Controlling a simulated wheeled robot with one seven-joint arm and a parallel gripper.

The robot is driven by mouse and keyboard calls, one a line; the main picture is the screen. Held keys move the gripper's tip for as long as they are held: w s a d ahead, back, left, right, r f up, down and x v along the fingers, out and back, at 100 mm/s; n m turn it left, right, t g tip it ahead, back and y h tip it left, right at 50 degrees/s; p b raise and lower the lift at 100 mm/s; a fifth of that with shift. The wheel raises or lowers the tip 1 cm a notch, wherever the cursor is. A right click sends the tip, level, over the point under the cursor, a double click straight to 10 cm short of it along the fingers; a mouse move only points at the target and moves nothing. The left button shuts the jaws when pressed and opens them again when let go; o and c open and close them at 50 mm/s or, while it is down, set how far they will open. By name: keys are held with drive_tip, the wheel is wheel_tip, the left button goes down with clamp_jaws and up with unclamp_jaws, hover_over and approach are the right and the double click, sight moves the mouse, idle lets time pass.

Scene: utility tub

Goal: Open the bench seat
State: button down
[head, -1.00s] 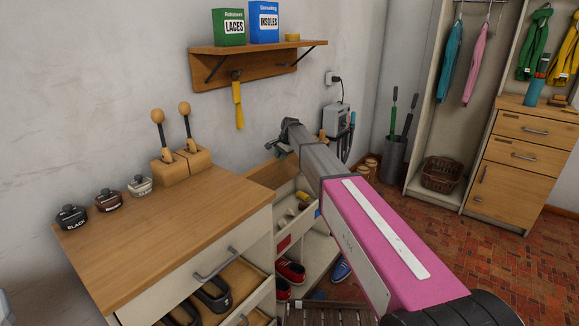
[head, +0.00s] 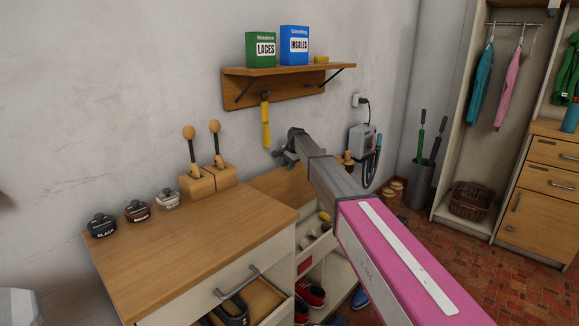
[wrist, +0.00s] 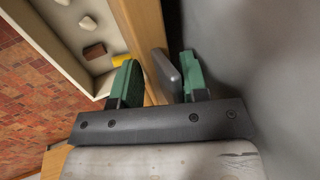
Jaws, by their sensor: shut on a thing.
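The bench seat (head: 283,190) is a wooden lid raised on edge near the wall, behind the cabinet and above the bench's open compartment (head: 315,245). My gripper (head: 284,158) is at the seat's upper edge, close to the wall. In the wrist view, the green fingers (wrist: 160,75) stand on either side of the seat's wooden edge (wrist: 147,25) and a flat grey piece (wrist: 166,72) beside it, shut on them. Small items lie in the compartment. My arm hides the right part of the bench.
A wooden-topped cabinet (head: 185,245) with polish jars (head: 137,211) and shoe stretchers (head: 205,175) stands at left, its drawer partly open. A shelf (head: 285,86) and a yellow-handled tool (head: 266,125) are above. A grey device (head: 362,141) is at right.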

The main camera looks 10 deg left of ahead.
drive_tip(key=shift+a+f, duration=0.15)
drive_tip(key=shift+f, duration=0.05)
drive_tip(key=c, duration=1.2)
unclamp_jaws()
drive_tip(key=shift+c, duration=0.2)
drive_tip(key=shift+r, duration=0.1)
drive_tip(key=v, duration=1)
drive_tip(key=shift+r, duration=0.35)
